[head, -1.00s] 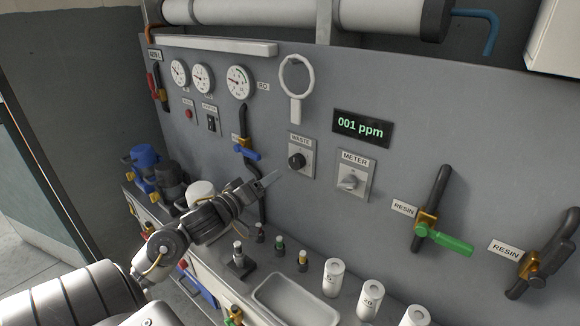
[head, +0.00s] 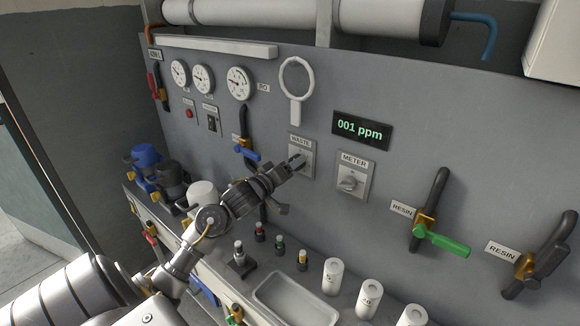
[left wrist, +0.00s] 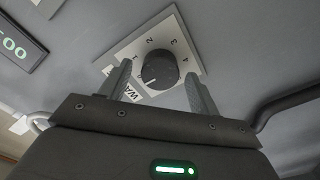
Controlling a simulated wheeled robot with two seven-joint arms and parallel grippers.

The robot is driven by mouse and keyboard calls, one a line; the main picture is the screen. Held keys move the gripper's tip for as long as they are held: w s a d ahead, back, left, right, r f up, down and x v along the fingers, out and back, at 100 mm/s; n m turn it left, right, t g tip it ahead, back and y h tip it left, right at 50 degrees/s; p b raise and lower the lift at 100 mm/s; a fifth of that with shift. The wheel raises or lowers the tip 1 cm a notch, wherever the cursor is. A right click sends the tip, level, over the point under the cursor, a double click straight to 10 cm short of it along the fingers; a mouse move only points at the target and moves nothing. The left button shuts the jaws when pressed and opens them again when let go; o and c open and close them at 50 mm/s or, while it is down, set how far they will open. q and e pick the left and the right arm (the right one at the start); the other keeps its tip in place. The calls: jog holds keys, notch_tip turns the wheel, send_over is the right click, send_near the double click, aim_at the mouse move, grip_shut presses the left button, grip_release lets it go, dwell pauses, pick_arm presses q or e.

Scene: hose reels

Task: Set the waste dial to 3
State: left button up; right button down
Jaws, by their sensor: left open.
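The waste dial (left wrist: 160,69) is a round black knob on a pale square plate (left wrist: 180,38) with numbers around it, including 1, 2, 3 and 4. Its white pointer mark is toward the lower left in the left wrist view, away from the 3. My left gripper (left wrist: 158,88) is open, with one finger on each side of the knob. I cannot tell whether the fingers touch it. In the head view, the left gripper (head: 297,162) is at the waste plate (head: 306,145) and hides most of the knob. My right gripper is not in view.
The meter switch (head: 349,183) is just right of the waste dial, below the display (head: 361,130) reading 001 ppm. A blue-handled valve (head: 246,153) is to the left. Bottles (head: 333,277) and a tray (head: 294,300) stand on the counter below.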

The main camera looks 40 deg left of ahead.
pick_arm(q)
jog(key=shift+c, duration=0.2)
jog(key=c, duration=0.9)
